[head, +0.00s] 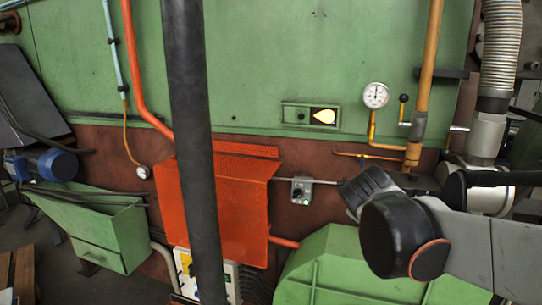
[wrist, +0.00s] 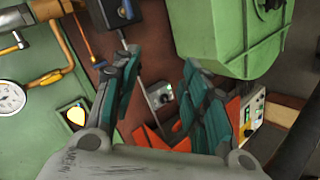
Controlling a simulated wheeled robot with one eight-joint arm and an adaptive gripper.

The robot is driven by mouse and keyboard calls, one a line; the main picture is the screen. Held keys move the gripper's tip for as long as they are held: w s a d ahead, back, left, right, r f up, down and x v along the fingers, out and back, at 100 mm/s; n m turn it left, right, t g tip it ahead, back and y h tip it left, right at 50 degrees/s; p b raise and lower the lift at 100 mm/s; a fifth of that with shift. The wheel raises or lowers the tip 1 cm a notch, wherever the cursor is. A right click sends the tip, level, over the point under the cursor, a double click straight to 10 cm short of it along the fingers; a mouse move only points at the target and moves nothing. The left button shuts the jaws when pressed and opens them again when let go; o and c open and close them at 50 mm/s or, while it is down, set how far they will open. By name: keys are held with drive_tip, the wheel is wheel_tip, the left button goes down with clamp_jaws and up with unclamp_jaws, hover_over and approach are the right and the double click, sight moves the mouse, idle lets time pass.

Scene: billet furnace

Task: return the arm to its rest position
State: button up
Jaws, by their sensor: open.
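My arm (head: 400,235) reaches in from the right edge of the head view, in front of the furnace wall. Its fingers are not clearly visible there, hidden around the dark wrist joint. In the wrist view my gripper (wrist: 160,65) has its two teal-padded fingers spread wide, with nothing between them. A small grey switch box (wrist: 160,95) shows beyond the gap between the fingers. In the head view that switch box (head: 302,190) is on the brown wall strip, left of my wrist.
An orange perforated guard (head: 215,210) juts from the wall. A green housing (head: 345,270) lies below my arm. A pressure gauge (head: 376,95), yellow pipe (head: 424,70) and ribbed hose (head: 501,45) are above and right. A dark vertical tube (head: 195,130) crosses the head view.

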drive_tip(key=s+a+f+m+g+y+b, duration=0.1)
drive_tip(key=s+f+m+b, duration=0.3)
drive_tip(key=s+f, duration=0.6)
drive_tip(key=s+a+f+m+g+y+b, duration=0.1)
drive_tip(key=s+a+f+m+y+b, duration=0.1)
drive_tip(key=s+f, duration=0.8)
drive_tip(key=s+m+y+b, duration=0.1)
drive_tip(key=s+m+b, duration=0.1)
drive_tip(key=b, duration=0.1)
drive_tip(key=shift+s+a+f+g+y+b, duration=0.25)
drive_tip(key=shift+s+f+g+y+b, duration=0.05)
drive_tip(key=shift+s+g, duration=0.1)
idle(1.0)
